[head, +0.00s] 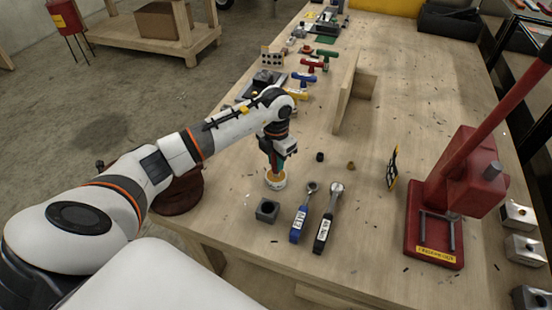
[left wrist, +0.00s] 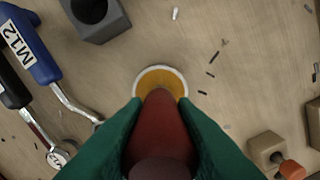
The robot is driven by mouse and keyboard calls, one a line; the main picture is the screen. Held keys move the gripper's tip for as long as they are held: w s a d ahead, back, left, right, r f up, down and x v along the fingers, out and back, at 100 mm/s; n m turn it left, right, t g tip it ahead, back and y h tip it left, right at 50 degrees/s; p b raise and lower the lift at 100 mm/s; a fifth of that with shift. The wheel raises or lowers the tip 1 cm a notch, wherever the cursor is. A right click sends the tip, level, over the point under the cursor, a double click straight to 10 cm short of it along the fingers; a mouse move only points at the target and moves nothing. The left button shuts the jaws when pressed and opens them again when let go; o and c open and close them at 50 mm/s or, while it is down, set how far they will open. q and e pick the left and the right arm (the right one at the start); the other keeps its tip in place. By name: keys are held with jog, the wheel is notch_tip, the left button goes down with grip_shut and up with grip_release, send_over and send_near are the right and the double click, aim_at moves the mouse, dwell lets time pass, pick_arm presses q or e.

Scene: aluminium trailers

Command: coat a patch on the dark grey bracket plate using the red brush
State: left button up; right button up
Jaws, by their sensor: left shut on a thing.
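My left gripper (head: 277,158) points down over the workbench, above a small white pot (head: 276,184) with amber contents. In the left wrist view its green fingers are shut on the red brush (left wrist: 160,130). The brush points down at the pot, whose rim and amber contents (left wrist: 160,78) show beyond it. The bristles are hidden, so I cannot tell whether they touch the contents. A dark grey plate (head: 271,78) lies farther back, partly hidden by my left arm; I cannot tell for sure that it is the bracket plate. My right gripper is not in view.
A dark grey block with a hole (head: 267,210) and two ratchet wrenches, blue (head: 300,222) and black (head: 325,230), lie near the pot. A red press (head: 460,190) stands at right. An upright wooden board (head: 346,92) stands behind.

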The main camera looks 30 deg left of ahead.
pick_arm(q)
jog(key=shift+r+p, duration=2.1)
jog(key=shift+r, duration=1.35)
